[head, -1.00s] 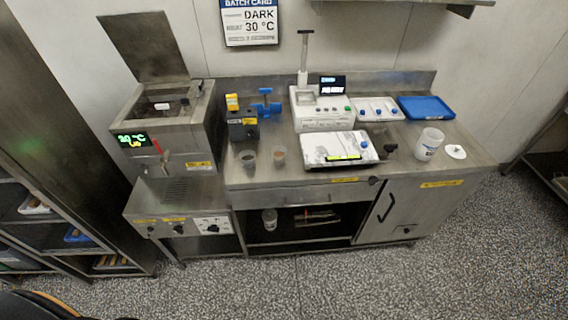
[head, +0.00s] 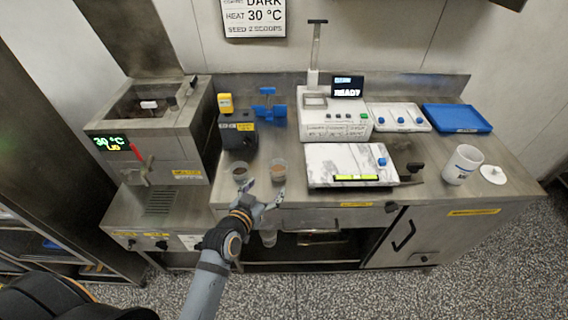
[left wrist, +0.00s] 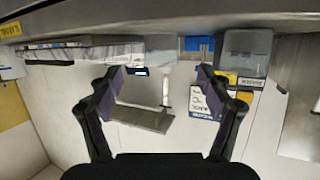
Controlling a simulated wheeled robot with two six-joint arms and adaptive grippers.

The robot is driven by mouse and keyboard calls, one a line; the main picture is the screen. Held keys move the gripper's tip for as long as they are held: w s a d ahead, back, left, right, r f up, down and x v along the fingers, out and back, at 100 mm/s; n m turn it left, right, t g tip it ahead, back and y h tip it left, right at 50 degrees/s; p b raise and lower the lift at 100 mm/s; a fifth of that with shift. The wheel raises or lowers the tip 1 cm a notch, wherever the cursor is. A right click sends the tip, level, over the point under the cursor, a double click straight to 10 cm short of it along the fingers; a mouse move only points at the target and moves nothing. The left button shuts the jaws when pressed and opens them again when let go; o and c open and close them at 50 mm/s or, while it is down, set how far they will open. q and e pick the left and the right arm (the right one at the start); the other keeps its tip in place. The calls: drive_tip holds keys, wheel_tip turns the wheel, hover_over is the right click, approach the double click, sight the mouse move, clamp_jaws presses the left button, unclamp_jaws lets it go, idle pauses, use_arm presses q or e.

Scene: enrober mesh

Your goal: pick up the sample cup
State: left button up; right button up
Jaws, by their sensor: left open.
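Two small clear cups stand upright near the counter's front edge in the head view. The left cup (head: 240,172) has dark contents, and the right cup (head: 279,170) has brownish contents. I cannot tell which is the sample cup. My left gripper (head: 266,193) is open and empty, at the counter's front edge just in front of the cups. In the left wrist view its spread fingers (left wrist: 161,78) have nothing between them; that view is upside down, and I cannot make out either cup there. My right gripper is not in view.
A black box (head: 238,134) and a blue stand (head: 267,107) are behind the cups. A marble-topped board (head: 345,163) lies to their right, with a white jar (head: 462,163) farther right. The heated tank (head: 155,130) stands left. Another cup (head: 269,238) sits on the lower shelf.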

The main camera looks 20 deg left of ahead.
sight(275, 175)
use_arm(q)
drive_tip(key=shift+x, duration=0.75)
drive_tip(key=shift+w+a+r, duration=0.1)
drive_tip(key=shift+w, duration=0.15)
drive_tip(key=x, duration=0.3)
drive_tip(key=shift+w+p, duration=0.1)
drive_tip(key=shift+p, duration=0.25)
drive_tip(key=shift+w+f, duration=0.25)
drive_tip(key=shift+f, duration=0.05)
drive_tip(key=shift+w, duration=0.1)
drive_tip(key=shift+p+x, duration=0.5)
drive_tip(key=shift+x, duration=0.5)
drive_tip(key=x, duration=0.3)
drive_tip(key=shift+f, duration=0.2)
drive_tip(key=shift+s+r, duration=0.1)
drive_tip(key=shift+s, duration=0.2)
drive_tip(key=shift+c, duration=0.3)
drive_tip(key=c, duration=1.3)
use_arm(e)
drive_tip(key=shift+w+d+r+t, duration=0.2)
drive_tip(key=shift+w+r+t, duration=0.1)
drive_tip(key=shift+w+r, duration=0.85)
